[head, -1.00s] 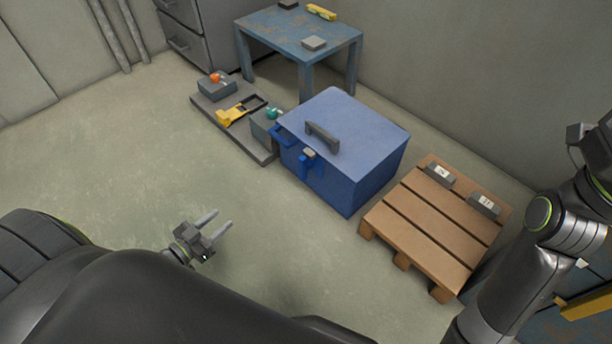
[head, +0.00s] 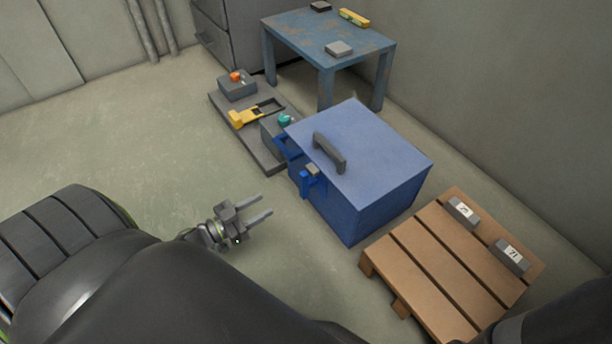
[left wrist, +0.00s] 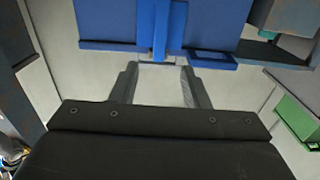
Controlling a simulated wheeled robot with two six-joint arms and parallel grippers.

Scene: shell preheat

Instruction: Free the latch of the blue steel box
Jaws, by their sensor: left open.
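The blue steel box (head: 365,170) stands on the floor with its lid down and a dark grey handle (head: 330,152) on top. Its blue latch (head: 312,182), with a small tan-grey piece at its top, is on the front face near the lid edge. My left gripper (head: 264,206) is open and empty, in front of the box, with its fingers pointing towards the latch side and a gap between. In the left wrist view, the box front (left wrist: 110,22) and the upright latch strip (left wrist: 161,30) lie just beyond the open fingers (left wrist: 158,75). My right gripper is out of view.
A wooden pallet (head: 430,265) with two labelled grey blocks stands right of the box. A low grey platform (head: 262,158) with a yellow tool (head: 245,118) and small boxes is left of it. A worn blue table (head: 300,35) is behind. The floor at left is clear.

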